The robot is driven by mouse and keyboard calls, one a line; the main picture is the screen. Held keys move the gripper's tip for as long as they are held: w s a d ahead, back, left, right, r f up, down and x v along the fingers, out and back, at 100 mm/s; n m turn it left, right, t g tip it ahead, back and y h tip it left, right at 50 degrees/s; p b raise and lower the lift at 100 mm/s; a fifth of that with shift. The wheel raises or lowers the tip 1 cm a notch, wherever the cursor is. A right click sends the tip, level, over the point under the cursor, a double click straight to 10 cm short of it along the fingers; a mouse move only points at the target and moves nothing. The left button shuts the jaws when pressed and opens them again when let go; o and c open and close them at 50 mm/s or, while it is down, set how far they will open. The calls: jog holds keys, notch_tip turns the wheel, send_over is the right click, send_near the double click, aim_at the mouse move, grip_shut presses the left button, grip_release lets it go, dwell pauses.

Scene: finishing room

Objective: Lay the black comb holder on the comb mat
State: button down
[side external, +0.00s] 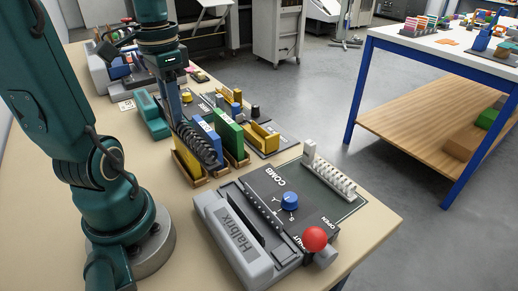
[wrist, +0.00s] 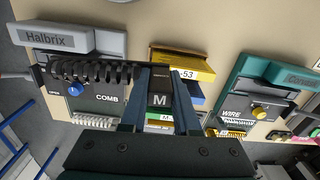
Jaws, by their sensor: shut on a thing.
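My gripper (wrist: 160,74) is shut on the block, a finger on either side. In the side external view, my gripper (side external: 179,118) points down, and the black rings (side external: 203,150) hang beside the yellow and blue holders. They look raised, but the exact gap is unclear. The comb mat (side external: 262,183) is dark, lettered COMB, nearer the camera; it also shows left in the wrist view (wrist: 108,110). A white comb (side external: 332,178) lies at its far edge.
Yellow (side external: 187,160), blue (side external: 207,135) and green (side external: 230,135) holders stand close around my gripper. The grey Halbrix machine (side external: 240,240) and blue knob (side external: 289,201) border the mat, with a red ball handle (side external: 316,238) at the front. A teal machine (wrist: 275,75) stands at the WIRE mat.

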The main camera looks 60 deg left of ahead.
jog(key=shift+w+a+r+n, duration=0.35)
jog(key=shift+w+a+r, duration=0.05)
jog(key=shift+w, duration=0.25)
jog(key=shift+w+a+r+n, duration=0.35)
jog(key=shift+w+a, duration=0.05)
jog(key=shift+w, duration=0.2)
jog(key=w+d+f, duration=0.1)
jog(key=w+d, duration=0.2)
jog(key=w, duration=0.5)
jog(key=w+d+f, duration=0.2)
jog(key=w+d, duration=0.2)
jog(key=w, duration=0.4)
jog(key=d+f, duration=0.1)
jog(key=f, duration=0.1)
jog(key=w+d+f+m, duration=0.1)
jog(key=d+f, duration=0.1)
jog(key=f, duration=0.1)
jog(key=d+f+m, duration=0.1)
jog(key=d+f, duration=0.1)
jog(key=f, duration=0.1)
jog(key=shift+w+f, duration=0.2)
jog(key=shift+f, duration=2.15)
jog(key=shift+f, duration=0.1)
